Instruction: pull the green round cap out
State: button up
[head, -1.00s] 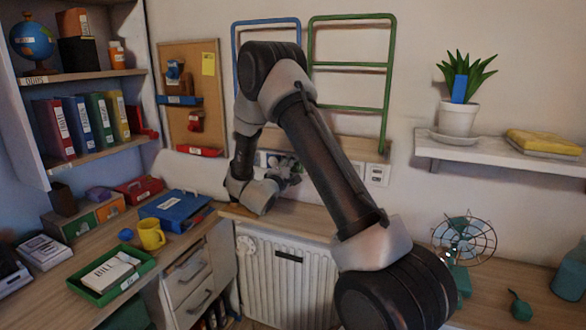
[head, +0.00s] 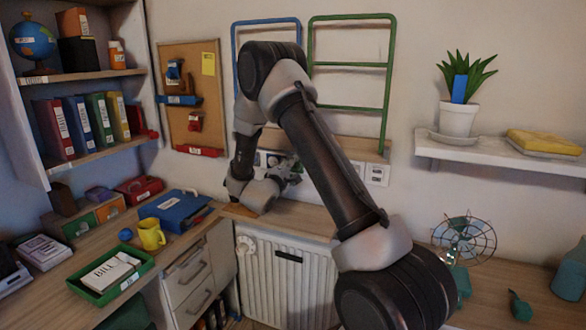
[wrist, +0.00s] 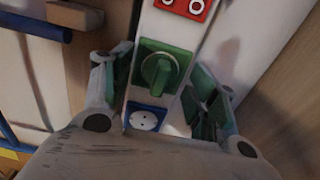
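The green round cap (wrist: 158,74) shows in the wrist view as a knob with a raised grip bar on a square green plate. It is mounted on a white strip between a red plate (wrist: 187,6) and a blue socket-like plate (wrist: 147,117). My gripper (wrist: 162,80) is open, with one green-padded finger on each side of the cap and a visible gap on both sides. In the head view my gripper (head: 287,172) is at the wall strip above the wooden ledge, and the cap cannot be made out there.
A white socket plate (head: 377,174) is on the wall strip to the right. The wooden ledge (head: 300,222) and white radiator (head: 283,283) are below. A blue case (head: 174,211) and yellow mug (head: 150,234) stand on the desk at left. A wire fan (head: 466,240) stands at right.

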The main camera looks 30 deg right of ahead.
grip_shut()
jog(key=shift+v, duration=3)
